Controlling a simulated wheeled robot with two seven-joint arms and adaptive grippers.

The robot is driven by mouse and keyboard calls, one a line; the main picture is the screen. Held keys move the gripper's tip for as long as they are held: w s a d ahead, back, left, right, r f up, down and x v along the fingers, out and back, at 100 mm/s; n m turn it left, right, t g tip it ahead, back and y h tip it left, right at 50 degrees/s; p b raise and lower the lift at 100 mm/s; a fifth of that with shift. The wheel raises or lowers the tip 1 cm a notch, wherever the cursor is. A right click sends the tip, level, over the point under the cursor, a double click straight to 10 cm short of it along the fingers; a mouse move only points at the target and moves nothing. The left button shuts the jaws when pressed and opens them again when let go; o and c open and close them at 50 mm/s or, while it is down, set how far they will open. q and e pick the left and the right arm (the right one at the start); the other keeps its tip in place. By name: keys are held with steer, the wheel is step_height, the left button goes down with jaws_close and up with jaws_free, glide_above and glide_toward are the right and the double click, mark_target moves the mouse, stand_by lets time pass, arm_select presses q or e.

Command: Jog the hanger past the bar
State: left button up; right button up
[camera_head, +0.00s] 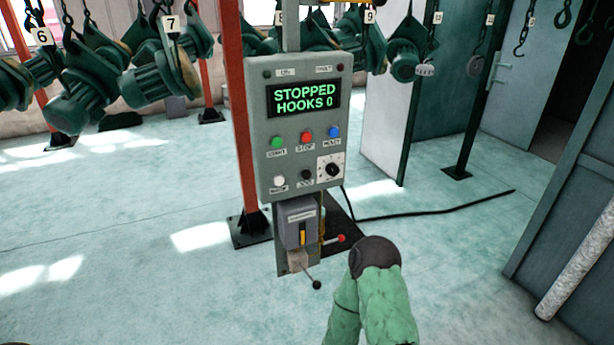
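A grey control panel (303,128) stands in the middle, and its green display (304,98) reads "STOPPED HOOKS 0". Below are green (277,142), red (306,136) and blue (334,131) buttons, a white button (279,181), a small dark button (306,175) and a black rotary knob (333,169). Green hoists (163,75) hang from numbered hangers along the top; empty hooks (521,38) hang at right. Which hanger or bar is meant, I cannot tell. A green-sleeved part of my arm with a dark rounded end rises at bottom centre. No gripper fingers show.
Below the panel are a grey switch box (298,221), a black-knobbed lever (316,284) and a red-knobbed lever (340,238). A red post (243,140) stands left of the panel. A black cable (440,211) crosses the floor. A cabinet (572,220) stands at right. The left floor is clear.

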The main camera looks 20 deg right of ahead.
jaws_close()
stand_by(1.3)
